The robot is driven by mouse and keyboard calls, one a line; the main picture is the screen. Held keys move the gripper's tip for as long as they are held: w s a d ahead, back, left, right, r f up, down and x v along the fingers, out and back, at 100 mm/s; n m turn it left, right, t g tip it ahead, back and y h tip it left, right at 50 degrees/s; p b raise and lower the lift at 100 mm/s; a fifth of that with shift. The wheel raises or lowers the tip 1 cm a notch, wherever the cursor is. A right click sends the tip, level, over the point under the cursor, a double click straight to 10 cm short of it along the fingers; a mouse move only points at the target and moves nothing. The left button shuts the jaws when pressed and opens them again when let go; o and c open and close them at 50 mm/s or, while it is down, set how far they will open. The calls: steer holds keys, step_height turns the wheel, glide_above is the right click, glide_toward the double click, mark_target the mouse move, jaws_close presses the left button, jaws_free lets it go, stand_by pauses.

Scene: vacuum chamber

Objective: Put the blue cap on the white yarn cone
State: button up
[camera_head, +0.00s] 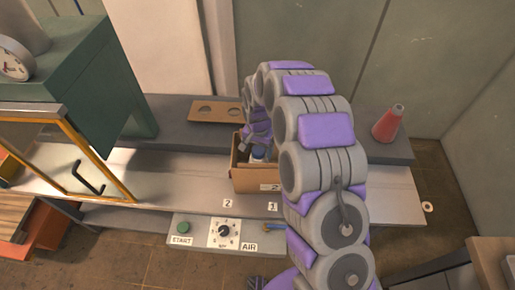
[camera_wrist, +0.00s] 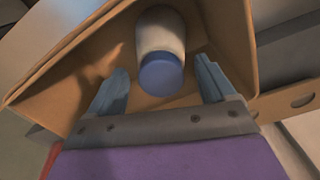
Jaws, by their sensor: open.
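A whitish rounded body (camera_wrist: 160,30) with a blue round end (camera_wrist: 160,75) shows in the wrist view, inside a cardboard box (camera_wrist: 235,25). The blue end faces my gripper. I cannot tell whether the blue part is a separate cap or whether the whitish body is the yarn cone. My gripper (camera_wrist: 160,88) is open, with one finger on each side of the blue end and visible gaps between. In the head view the box (camera_head: 257,182) stands on the bench, with the blue-and-white thing (camera_head: 258,153) just showing inside. My arm hides part of the box.
A red cone (camera_head: 387,125) stands on the raised shelf at right. A board with two holes (camera_head: 214,111) lies behind the box. A control panel (camera_head: 215,234) is in front. A yellow-framed glass door (camera_head: 75,150) and green cabinet (camera_head: 100,90) stand at left.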

step_height(320, 180, up, 17)
steer(key=p, duration=0.2)
steer(key=shift+r, duration=0.15)
stand_by(0.7)
steer(key=s+d+r+n, duration=0.1)
steer(key=s+d+r, duration=0.6)
steer(key=s, duration=0.4)
steer(key=s+d+n+g, duration=0.1)
steer(key=s+d, duration=0.3)
steer(key=s, duration=1)
steer(key=s+d+r+n, duration=0.1)
steer(key=s+d, duration=0.4)
steer(key=s, duration=0.9)
steer(key=shift+d+r+g, duration=0.2)
steer(key=shift+g, duration=0.2)
